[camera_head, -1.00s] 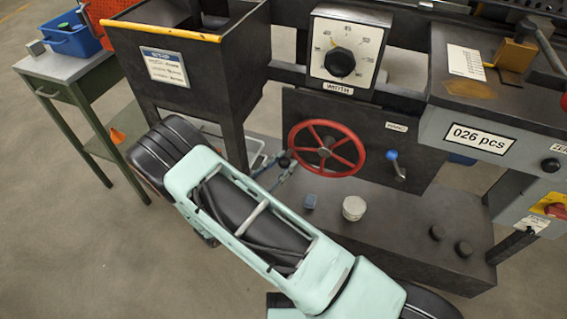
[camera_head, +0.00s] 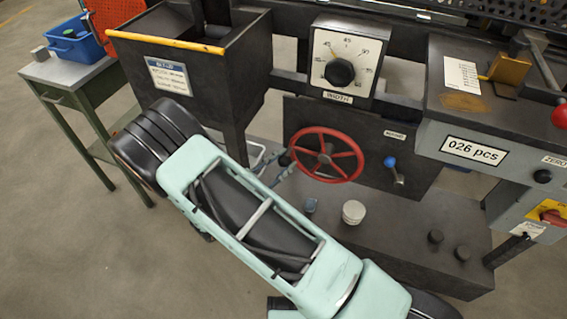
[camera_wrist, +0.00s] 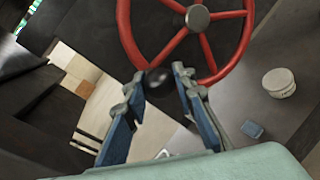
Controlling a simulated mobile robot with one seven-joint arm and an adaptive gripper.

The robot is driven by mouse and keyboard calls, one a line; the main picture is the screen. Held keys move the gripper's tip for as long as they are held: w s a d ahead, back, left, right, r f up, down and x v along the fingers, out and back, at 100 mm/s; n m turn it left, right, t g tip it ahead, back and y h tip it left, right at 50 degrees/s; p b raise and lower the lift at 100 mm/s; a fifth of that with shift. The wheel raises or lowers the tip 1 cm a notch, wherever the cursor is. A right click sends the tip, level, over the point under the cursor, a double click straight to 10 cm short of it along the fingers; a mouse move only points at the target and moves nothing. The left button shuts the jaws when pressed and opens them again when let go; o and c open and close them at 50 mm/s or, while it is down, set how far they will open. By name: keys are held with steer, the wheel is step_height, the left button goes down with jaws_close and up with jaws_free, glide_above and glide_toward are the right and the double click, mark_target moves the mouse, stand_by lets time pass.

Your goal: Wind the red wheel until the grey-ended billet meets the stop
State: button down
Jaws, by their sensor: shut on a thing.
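The red wheel (camera_head: 355,168) stands on a dark upright panel in the head view, and part of it shows at the top of the wrist view (camera_wrist: 238,55). Its dark knob (camera_wrist: 157,84) sits at the near rim in the wrist view and on the left side of the rim in the head view. My gripper (camera_wrist: 158,80) is shut on this knob, with one finger on either side. In the head view my gripper (camera_head: 281,168) is small and partly hidden behind my arm. I cannot make out the grey-ended billet or the stop in either view.
A dial (camera_head: 340,72) is above the wheel, and a blue-knobbed lever (camera_head: 394,172) is to its right. A dark bin (camera_head: 215,82) stands at left. A white round tub (camera_head: 353,212) and a small blue block (camera_head: 310,205) lie on the base below the wheel.

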mark_target(283, 160)
steer(key=shift+d+r+m+y+p, duration=0.15)
steer(key=shift+r+m+y+p, duration=0.4)
steer(key=shift+r+m, duration=0.9)
steer(key=shift+r, duration=0.2)
steer(key=c, duration=1.7)
jaws_free()
steer(key=shift+o, duration=0.5)
steer(key=shift+s, duration=0.1)
steer(key=shift+s+a, duration=0.2)
steer(key=shift+s, duration=0.1)
steer(key=v, duration=1.1)
steer(key=shift+r, duration=0.15)
